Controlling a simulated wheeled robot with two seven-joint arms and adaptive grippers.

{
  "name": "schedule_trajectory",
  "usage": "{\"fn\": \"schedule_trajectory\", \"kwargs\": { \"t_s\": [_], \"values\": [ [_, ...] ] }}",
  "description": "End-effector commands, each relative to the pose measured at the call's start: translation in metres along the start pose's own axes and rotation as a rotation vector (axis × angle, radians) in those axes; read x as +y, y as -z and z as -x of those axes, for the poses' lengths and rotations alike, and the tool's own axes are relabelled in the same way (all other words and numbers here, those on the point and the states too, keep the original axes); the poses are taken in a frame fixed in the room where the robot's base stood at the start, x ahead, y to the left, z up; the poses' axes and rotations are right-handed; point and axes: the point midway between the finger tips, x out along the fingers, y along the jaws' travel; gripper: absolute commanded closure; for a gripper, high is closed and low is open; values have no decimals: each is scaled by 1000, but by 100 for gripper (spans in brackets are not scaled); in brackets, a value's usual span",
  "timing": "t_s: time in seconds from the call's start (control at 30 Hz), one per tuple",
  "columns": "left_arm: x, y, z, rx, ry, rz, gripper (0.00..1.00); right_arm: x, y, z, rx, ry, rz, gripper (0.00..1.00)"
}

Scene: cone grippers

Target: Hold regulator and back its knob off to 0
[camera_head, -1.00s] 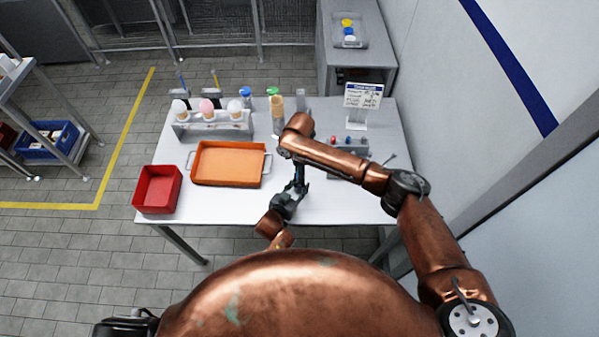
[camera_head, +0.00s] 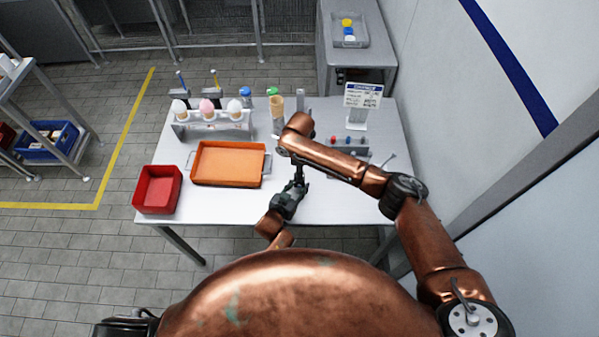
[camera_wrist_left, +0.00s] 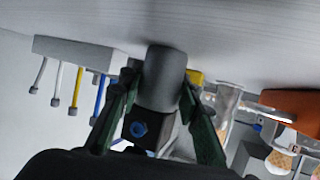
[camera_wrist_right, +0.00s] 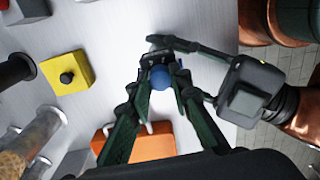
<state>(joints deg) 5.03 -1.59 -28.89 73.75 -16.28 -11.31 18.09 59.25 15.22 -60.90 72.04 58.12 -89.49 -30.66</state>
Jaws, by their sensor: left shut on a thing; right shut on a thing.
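The regulator shows in the left wrist view as a grey cylinder (camera_wrist_left: 165,78) with a dark block and a round blue knob (camera_wrist_left: 139,128). My left gripper (camera_wrist_left: 160,100) is shut around the grey body, one finger on each side. In the right wrist view the blue knob (camera_wrist_right: 160,77) sits between the fingertips of my right gripper (camera_wrist_right: 158,85), which is shut on it. The left gripper (camera_wrist_right: 195,50) reaches in from the right there. In the head view my right gripper (camera_head: 299,175) points down just above my left gripper (camera_head: 289,197). The regulator is mostly hidden there, and no scale reading is legible.
An orange tray (camera_head: 194,176) and a red bin (camera_head: 157,205) stand left of the grippers. A yellow box with a black knob (camera_wrist_right: 68,74) stands nearby. The front right table is clear.

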Motion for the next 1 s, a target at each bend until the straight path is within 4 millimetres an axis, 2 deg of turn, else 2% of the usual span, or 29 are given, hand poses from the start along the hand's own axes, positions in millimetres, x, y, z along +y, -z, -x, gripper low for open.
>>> {"fn": "schedule_trajectory", "kwargs": {
  "t_s": [1.0],
  "values": [
    [0, -1, 0, -2, -1, 0, 99, 0, 1, 0, 3, 0, -952, 100]
  ]
}}
